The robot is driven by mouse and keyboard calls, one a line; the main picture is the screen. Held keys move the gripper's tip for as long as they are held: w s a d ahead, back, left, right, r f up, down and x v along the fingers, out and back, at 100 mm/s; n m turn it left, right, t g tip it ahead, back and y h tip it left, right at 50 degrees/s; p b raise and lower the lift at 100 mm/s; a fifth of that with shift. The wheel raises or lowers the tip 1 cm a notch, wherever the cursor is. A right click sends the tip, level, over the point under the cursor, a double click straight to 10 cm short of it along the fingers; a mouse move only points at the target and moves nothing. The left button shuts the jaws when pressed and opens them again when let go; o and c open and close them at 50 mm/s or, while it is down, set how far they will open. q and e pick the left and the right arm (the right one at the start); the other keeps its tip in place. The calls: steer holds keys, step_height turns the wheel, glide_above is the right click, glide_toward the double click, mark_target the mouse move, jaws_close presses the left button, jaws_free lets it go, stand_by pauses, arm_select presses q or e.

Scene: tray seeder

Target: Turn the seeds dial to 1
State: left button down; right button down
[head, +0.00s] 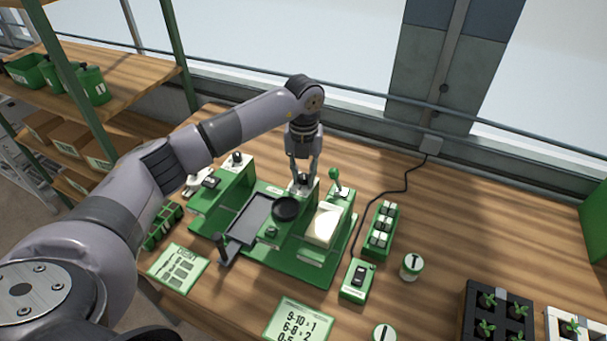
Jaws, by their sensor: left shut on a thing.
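The green tray seeder (285,268) stands on the wooden table. My left gripper (303,178) points down at the back of the seeder, with its fingers shut on a small dark dial knob. The knob is mostly hidden between the fingers, on a block with a whitish face behind the round black cup (286,208). I take this knob for the seeds dial, but its marks are too small and covered to read. My right gripper is not in view.
A lever with a green ball (334,174) stands close right of my left gripper. A number card (299,322) reads 9-10 to 1 and 6-8 to 2. A switch box (357,281), a green rack (381,228) and seedling trays (470,312) stand to the right.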

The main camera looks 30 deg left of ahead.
mark_target(304, 176)
arm_select(q)
steer(key=n, duration=0.5)
steer(key=shift+n, duration=0.3)
stand_by(0.4)
steer(key=c, duration=1.4)
jaws_free()
step_height(304, 176, up, 12)
